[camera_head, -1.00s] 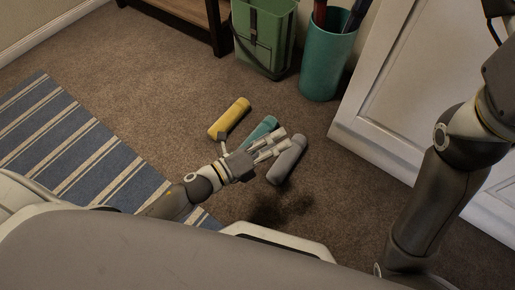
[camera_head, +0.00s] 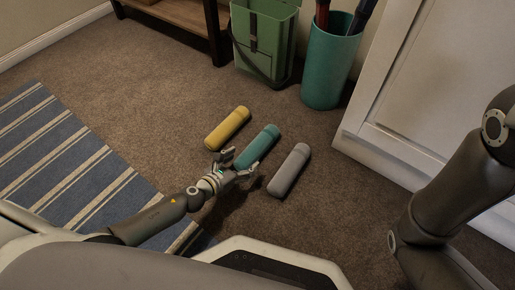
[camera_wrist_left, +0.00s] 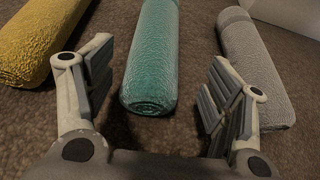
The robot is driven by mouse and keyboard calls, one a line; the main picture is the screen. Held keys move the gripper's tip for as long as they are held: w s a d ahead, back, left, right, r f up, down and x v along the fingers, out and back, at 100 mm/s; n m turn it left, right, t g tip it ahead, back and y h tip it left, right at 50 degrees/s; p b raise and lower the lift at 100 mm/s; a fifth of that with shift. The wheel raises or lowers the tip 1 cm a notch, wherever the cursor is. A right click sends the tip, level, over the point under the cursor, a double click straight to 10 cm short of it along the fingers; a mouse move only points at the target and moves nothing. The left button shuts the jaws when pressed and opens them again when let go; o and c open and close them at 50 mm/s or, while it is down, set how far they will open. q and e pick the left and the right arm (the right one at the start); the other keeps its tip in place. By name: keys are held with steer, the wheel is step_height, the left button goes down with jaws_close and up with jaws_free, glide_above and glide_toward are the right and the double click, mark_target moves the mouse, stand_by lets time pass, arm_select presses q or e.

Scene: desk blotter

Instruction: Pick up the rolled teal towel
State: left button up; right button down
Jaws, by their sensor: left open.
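The rolled teal towel (camera_head: 259,146) lies on the brown carpet between a yellow rolled towel (camera_head: 228,128) and a grey rolled towel (camera_head: 289,171). My left gripper (camera_head: 241,167) is open at the near end of the teal towel. In the left wrist view the teal towel (camera_wrist_left: 153,55) points away from me, its near end centred between the open fingers (camera_wrist_left: 152,100) and apart from both. The yellow towel (camera_wrist_left: 38,38) is beyond the left finger and the grey towel (camera_wrist_left: 254,65) beyond the right finger. My right gripper is out of view.
A blue and cream striped rug (camera_head: 75,165) lies at left. A green bin (camera_head: 262,45) and a teal holder (camera_head: 328,68) with items in it stand at the back, beside a wooden shelf unit (camera_head: 190,12). A white panelled door or cabinet (camera_head: 420,85) is at right.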

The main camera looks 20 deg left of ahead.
mark_target(249, 155)
arm_select(q)
steer(key=x, duration=0.1)
steer(key=b+x, duration=0.2)
steer(key=x, duration=0.1)
steer(key=shift+a+f, duration=0.2)
steer(key=shift+a, duration=0.15)
steer(key=shift+w+d+f+b, duration=0.2)
steer(key=shift+w+b, duration=0.2)
steer(key=shift+w, duration=0.15)
steer(key=shift+r, duration=0.1)
steer(key=c, duration=1.2)
